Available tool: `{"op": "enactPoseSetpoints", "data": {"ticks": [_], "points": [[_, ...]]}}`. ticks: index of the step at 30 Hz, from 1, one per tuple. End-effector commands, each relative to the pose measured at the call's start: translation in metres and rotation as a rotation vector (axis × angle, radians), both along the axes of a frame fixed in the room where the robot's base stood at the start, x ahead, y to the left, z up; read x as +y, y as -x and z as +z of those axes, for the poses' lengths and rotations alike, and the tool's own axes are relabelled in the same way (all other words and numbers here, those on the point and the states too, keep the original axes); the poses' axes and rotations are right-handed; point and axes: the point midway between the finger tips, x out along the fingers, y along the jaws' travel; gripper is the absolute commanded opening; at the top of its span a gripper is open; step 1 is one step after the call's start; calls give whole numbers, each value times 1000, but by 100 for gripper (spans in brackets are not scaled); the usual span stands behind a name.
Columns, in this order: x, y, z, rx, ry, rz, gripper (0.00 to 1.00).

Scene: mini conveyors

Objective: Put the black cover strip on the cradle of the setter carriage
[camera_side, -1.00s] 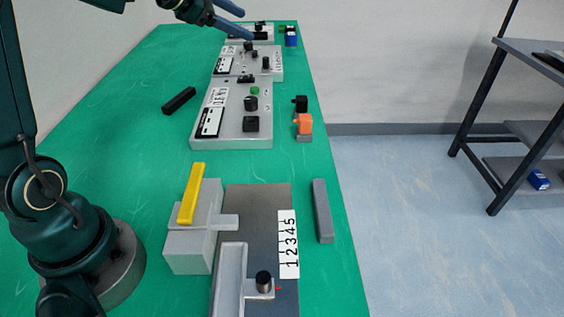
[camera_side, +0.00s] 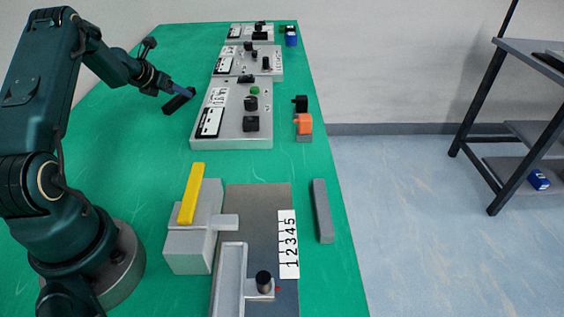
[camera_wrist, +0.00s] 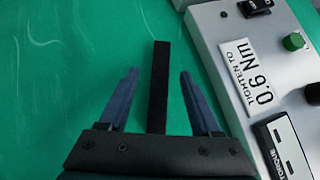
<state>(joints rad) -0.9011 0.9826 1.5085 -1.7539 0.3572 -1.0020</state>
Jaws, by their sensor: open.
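The black cover strip (camera_side: 176,104) lies on the green table, left of the grey control boxes. My gripper (camera_side: 189,92) is at its far end in the side view. In the wrist view my gripper (camera_wrist: 158,76) is open, with one blue finger on each side of the strip (camera_wrist: 159,88) and green gaps between. The strip is not gripped. At the front, a pale carriage with a long trough (camera_side: 230,280), which looks like the setter carriage and its cradle, sits on a grey plate (camera_side: 262,205) beside a 1-to-5 scale (camera_side: 288,245). The trough looks empty.
A yellow strip (camera_side: 191,195) rests on a pale block (camera_side: 188,250). A grey bar (camera_side: 322,212) lies right of the plate. A control box (camera_side: 232,135) stands close right of my gripper. An orange part (camera_side: 304,124) is near the right edge. Table left of the strip is clear.

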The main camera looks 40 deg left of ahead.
Motion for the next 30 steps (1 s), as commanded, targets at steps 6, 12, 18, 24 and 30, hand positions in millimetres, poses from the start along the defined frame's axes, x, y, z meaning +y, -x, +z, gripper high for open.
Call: {"op": "enactPoseSetpoints", "data": {"ticks": [6,12,18,24,30], "points": [[3,-9,-10,1,0,0,65],[4,-10,-10,0,-1,-1,65],[3,-10,-10,0,-1,-1,27],[3,-10,-10,0,-2,-1,0],[3,-10,-9,0,-2,-1,0]]}}
